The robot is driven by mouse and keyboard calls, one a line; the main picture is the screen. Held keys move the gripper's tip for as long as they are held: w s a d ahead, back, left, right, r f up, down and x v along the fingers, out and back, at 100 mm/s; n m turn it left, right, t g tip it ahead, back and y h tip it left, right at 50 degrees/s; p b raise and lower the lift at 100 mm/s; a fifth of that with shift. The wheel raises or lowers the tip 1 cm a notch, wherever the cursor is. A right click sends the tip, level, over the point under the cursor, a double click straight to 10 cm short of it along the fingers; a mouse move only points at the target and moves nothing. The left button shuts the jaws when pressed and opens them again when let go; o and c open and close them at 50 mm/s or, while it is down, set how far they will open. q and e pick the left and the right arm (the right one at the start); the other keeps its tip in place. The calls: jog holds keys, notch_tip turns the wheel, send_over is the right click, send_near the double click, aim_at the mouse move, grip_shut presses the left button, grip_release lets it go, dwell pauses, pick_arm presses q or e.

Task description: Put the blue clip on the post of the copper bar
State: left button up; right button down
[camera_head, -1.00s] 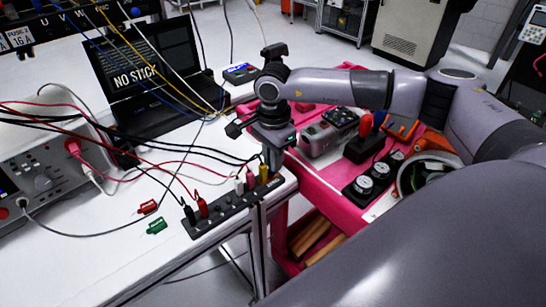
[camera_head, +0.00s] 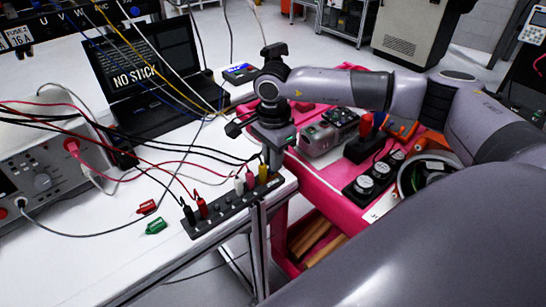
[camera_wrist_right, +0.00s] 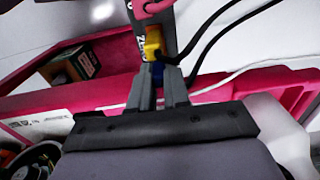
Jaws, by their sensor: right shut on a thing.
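A small blue clip (camera_wrist_right: 157,74) shows between the fingertips of my right gripper (camera_wrist_right: 158,88) in the right wrist view. The gripper is shut on it. In the head view my right gripper (camera_head: 272,165) points down at the far right end of a black strip (camera_head: 222,215), and the blue clip is hidden there. A yellow clip (camera_head: 263,174) stands on the strip right beside the fingers; it also shows in the wrist view (camera_wrist_right: 153,42), just ahead of the blue clip. I cannot make out the copper bar or its post. My left gripper is not in view.
Pink (camera_head: 250,181), white (camera_head: 239,186), red (camera_head: 202,207) and black (camera_head: 189,214) clips stand on the strip. Loose red (camera_head: 147,207) and green (camera_head: 156,226) clips lie left of it. Cables cross the table. A pink cart (camera_head: 322,178) stands to the right.

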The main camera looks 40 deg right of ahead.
jog(key=shift+f, duration=0.15)
dwell(0.3)
jog(key=c, duration=1)
grip_release()
jog(key=shift+r+p, duration=1.4)
jog(key=shift+r, duration=2.15)
